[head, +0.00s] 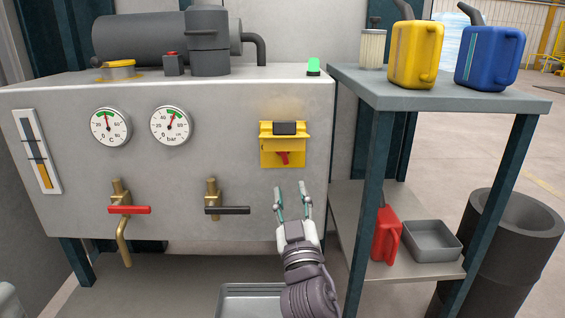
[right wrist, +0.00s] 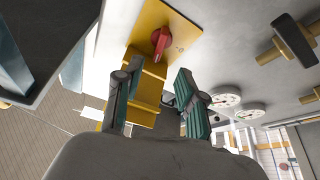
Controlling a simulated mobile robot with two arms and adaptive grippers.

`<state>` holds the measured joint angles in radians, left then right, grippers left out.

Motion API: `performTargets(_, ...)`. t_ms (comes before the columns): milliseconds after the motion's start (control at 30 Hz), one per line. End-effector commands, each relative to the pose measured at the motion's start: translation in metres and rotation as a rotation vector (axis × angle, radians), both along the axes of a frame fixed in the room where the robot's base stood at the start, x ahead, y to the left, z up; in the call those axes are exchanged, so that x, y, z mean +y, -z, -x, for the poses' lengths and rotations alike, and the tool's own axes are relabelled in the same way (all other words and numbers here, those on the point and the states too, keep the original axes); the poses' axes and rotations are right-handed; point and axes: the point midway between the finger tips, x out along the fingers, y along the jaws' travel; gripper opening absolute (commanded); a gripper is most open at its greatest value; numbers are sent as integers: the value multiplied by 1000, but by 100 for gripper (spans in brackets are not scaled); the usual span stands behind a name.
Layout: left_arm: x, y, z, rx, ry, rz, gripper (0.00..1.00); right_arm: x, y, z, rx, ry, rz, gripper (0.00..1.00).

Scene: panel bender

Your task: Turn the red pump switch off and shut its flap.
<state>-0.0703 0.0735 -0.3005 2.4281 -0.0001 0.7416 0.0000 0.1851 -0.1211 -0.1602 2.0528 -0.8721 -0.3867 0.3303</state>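The yellow pump switch plate (head: 268,159) is on the front of the grey machine cabinet. Its red switch knob (head: 284,157) sits low on the plate, tilted in the head view. The red knob also shows in the right wrist view (right wrist: 161,42), near a "0" mark. The yellow flap (head: 265,131) stands open above the knob, sticking outward, with a dark block on it. My right gripper (head: 292,189) is open and empty, just below the plate, apart from the knob. In the right wrist view its fingers (right wrist: 156,96) are spread below the knob. My left gripper is not in view.
A green lamp (head: 313,66) glows on the cabinet top. Two gauges (head: 171,125) and two valves with red and black levers (head: 227,210) are left of the switch. A shelf table (head: 440,94) with yellow and blue cans stands close on the right.

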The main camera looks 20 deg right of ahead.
Motion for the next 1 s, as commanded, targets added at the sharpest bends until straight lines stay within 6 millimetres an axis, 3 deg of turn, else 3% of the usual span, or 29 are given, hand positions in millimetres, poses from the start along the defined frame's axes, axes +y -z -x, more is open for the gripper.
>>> performTargets(300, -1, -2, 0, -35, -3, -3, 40, -10, -23, -61, -2, -2, 2, 40)
performTargets(500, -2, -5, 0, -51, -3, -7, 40, -14, -33, -87, 1, -3, 1, 40)
performTargets(967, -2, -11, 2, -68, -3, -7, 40, -17, -39, -99, 2, -2, 1, 40)
performTargets(1000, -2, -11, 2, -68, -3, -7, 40, -17, -39, -99, 2, -2, 1, 35)
